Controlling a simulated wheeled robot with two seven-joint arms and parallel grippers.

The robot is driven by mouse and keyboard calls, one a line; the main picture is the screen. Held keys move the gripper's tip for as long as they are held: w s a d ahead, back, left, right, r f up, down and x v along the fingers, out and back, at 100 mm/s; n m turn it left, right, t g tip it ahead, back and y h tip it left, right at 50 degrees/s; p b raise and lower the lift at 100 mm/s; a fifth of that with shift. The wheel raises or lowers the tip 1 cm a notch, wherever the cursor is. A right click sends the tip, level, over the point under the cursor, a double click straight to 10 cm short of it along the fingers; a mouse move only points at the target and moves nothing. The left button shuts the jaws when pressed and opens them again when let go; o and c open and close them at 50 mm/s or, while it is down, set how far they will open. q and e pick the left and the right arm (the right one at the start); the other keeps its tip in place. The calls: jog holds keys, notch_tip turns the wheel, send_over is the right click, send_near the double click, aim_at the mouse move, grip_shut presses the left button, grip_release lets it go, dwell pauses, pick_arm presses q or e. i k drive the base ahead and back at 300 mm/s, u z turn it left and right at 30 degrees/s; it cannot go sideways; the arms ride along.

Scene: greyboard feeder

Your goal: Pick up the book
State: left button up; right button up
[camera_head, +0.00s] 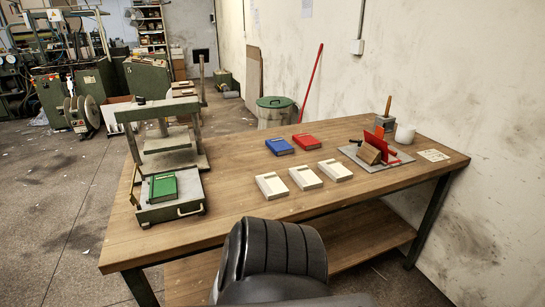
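Several book-like blocks are on the wooden table (235,195). A green book (163,188) lies on the tray of a grey-green press at the left. A blue book (279,146) and a red book (306,142) lie side by side near the back edge. Three white books (271,185), (304,177), (335,170) lie in a row in front of them. The picture does not show which book is meant. Neither gripper is in view. A black rounded part, seemingly mine, rises at the bottom middle and hides part of the table's front edge.
The press (158,125) stands at the table's left end. A grey board (400,158) with a red and brown fixture is at the right, beside a white cup (405,134) and a paper label (433,155). A bin (275,113) stands behind the table. The table's middle left is clear.

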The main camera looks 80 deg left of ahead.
aim_at(162, 188)
jog(key=i, duration=0.55)
jog(key=u, duration=2.35)
